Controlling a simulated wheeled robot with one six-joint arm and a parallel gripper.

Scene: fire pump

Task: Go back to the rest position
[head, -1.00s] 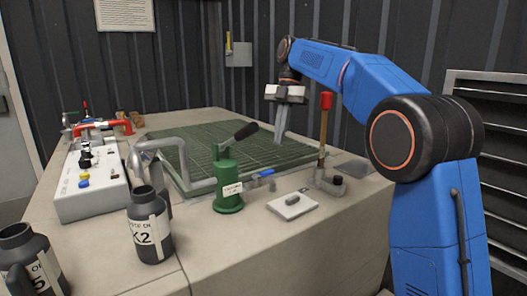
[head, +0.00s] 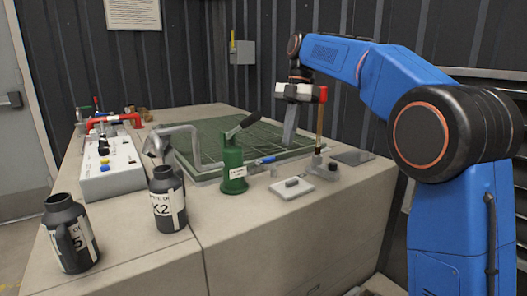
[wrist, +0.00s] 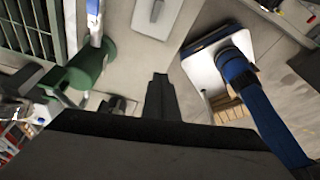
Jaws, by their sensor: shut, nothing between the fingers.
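In the wrist view the closed fingers (wrist: 160,98) show at the centre. The green hand pump (head: 233,165) with its black handle stands left of my gripper; it also shows in the wrist view (wrist: 85,68). I cannot tell the exact gap between my gripper and the lever.
A green grating (head: 205,140) covers the back of the bench. A white plate with a grey piece (head: 292,188) lies in front. Two dark bottles, K2 (head: 167,200) and another (head: 70,235), stand front left. A white control box (head: 108,168) is behind them. A grey wall box (head: 242,52) hangs behind.

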